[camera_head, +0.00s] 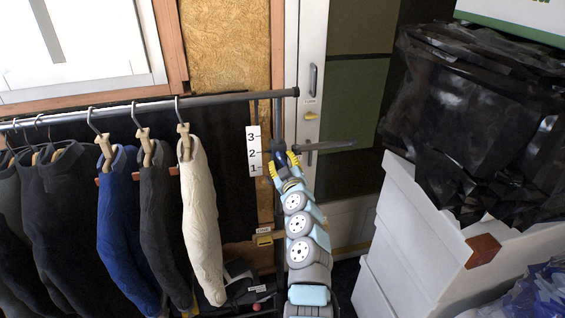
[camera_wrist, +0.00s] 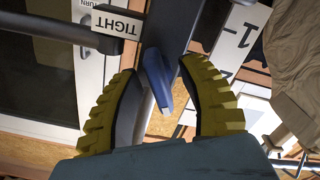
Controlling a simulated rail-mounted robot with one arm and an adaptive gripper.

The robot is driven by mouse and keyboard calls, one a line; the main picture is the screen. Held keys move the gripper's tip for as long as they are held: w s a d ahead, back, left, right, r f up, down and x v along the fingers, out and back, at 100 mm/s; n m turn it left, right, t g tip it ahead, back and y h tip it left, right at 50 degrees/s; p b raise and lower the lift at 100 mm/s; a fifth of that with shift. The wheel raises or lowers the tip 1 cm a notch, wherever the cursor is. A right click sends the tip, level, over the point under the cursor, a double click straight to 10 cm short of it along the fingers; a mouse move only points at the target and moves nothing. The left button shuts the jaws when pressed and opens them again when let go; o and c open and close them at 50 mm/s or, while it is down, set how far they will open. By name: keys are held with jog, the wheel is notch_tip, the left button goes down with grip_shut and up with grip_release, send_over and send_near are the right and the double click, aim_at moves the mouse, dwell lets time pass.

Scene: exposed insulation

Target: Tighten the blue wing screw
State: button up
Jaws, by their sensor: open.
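The blue wing screw (camera_wrist: 157,80) sits on a dark upright post (camera_wrist: 172,22) in the wrist view. Its flat blue wing lies between the two yellow ribbed fingers of my gripper (camera_wrist: 160,72), with a visible gap on both sides. My gripper is open. In the head view my gripper (camera_head: 284,163) is up at the post beside the number scale, and a small dark-blue part shows between its fingers. A white label reading TIGHT (camera_wrist: 117,25) is just left of the screw in the wrist view.
A clothes rail (camera_head: 150,107) with several hanging garments is on the left. A white scale (camera_head: 254,152) marked 1 to 3 is beside the post. A short grey bar (camera_head: 325,146) sticks out rightward. White boxes (camera_head: 415,235) and black plastic bundles (camera_head: 470,100) fill the right.

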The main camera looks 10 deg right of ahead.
grip_shut()
